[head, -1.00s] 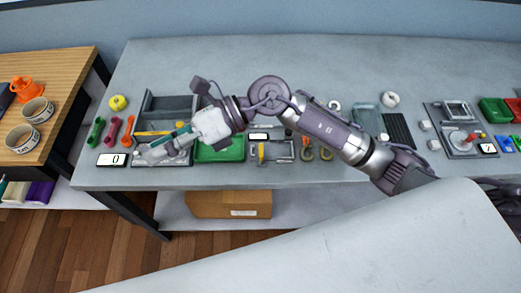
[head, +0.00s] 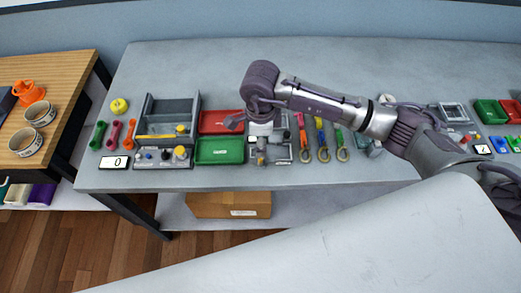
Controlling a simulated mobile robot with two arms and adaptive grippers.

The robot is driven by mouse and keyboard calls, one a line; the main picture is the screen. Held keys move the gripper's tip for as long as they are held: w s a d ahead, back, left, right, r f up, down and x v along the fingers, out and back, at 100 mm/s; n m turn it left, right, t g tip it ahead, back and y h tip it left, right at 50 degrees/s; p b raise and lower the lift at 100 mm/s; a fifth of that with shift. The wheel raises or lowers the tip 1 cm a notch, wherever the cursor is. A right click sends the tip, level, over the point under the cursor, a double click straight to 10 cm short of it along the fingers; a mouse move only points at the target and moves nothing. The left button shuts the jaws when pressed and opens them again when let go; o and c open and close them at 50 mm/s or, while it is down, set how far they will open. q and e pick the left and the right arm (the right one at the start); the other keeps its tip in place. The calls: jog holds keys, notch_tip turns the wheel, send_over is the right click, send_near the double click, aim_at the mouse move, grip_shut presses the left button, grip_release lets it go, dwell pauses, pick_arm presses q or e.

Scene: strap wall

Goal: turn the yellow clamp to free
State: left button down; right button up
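My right arm comes in from the right, and its gripper (head: 262,152) points down over a small grey fixture (head: 284,154) in the middle of the bench. In the earlier frame a short yellow piece, likely the yellow clamp, stands at the left of this fixture. Now my gripper covers that spot and the yellow piece is hidden. The fingers are too small and blurred to tell whether they are open or shut, or whether they touch the clamp. My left gripper is not in view.
A red tray (head: 221,121) and a green tray (head: 219,151) lie left of the fixture. Further left are a grey bin (head: 168,107) and a knob panel (head: 147,157). Several coloured straps with rings (head: 323,154) lie close on the right. The bench front is clear.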

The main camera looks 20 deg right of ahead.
notch_tip(320, 180, down, 7)
jog(key=shift+r+p, duration=0.2)
jog(key=shift+p, duration=0.5)
grip_shut()
